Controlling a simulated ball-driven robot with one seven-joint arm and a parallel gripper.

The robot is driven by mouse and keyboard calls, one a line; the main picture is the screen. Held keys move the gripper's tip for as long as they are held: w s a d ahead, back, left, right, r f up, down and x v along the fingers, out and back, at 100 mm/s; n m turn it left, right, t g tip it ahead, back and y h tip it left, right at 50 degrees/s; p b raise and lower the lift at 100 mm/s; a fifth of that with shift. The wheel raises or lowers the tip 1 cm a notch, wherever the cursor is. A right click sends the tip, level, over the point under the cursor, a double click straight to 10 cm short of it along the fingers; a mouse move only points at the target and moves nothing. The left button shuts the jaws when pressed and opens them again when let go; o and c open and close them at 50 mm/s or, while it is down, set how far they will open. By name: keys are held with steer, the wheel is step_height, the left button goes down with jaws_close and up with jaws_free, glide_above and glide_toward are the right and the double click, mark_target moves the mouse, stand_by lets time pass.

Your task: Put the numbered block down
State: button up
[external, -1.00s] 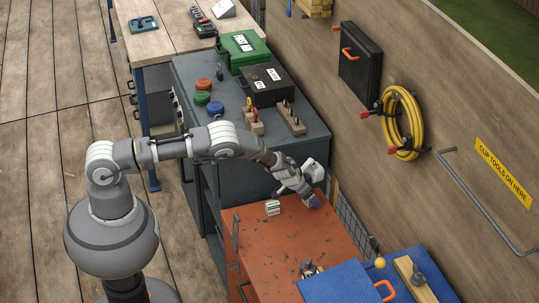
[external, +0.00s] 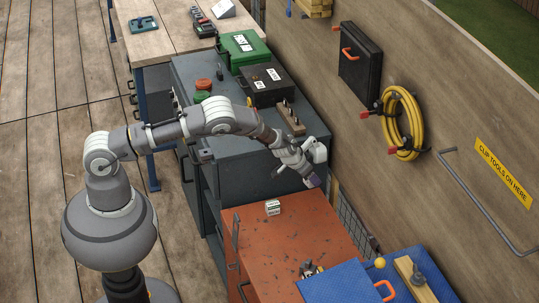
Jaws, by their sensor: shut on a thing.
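My gripper (external: 309,176) points down above the back right part of the orange-red cabinet top (external: 290,235). It is shut on a small purple block (external: 313,182), which is mostly hidden by the fingers. No number can be read on it. The block appears held above the cabinet's far edge.
A dark grey cabinet with a wooden tool rack (external: 290,118), a black case (external: 267,86) and a green case (external: 243,48) stands behind. A blue case (external: 345,284) lies at the front right. The wall is close on the right. The orange-red top's middle is clear.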

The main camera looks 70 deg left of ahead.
steer(key=shift+r, duration=0.9)
step_height(320, 180, up, 4)
steer(key=shift+s+d, duration=0.1)
steer(key=shift+d, duration=0.05)
steer(key=s+d+m+h, duration=0.1)
steer(key=s+d+m, duration=0.1)
steer(key=s+d, duration=1.75)
steer(key=f, duration=1)
steer(key=shift+w+d, duration=0.1)
steer(key=shift+w, duration=0.25)
steer(key=w+d, duration=0.1)
steer(key=w, duration=0.3)
steer(key=w+d+f+b, duration=0.1)
steer(key=w, duration=0.4)
steer(key=w+d+b, duration=0.1)
steer(key=w, duration=0.3)
steer(key=shift+w+d+f, duration=0.2)
steer(key=shift+d+f, duration=0.05)
steer(key=shift+f, duration=0.05)
steer(key=shift+w+d, duration=0.3)
steer(key=shift+w, duration=0.5)
steer(key=shift+f+b, duration=1)
steer(key=shift+f, duration=0.65)
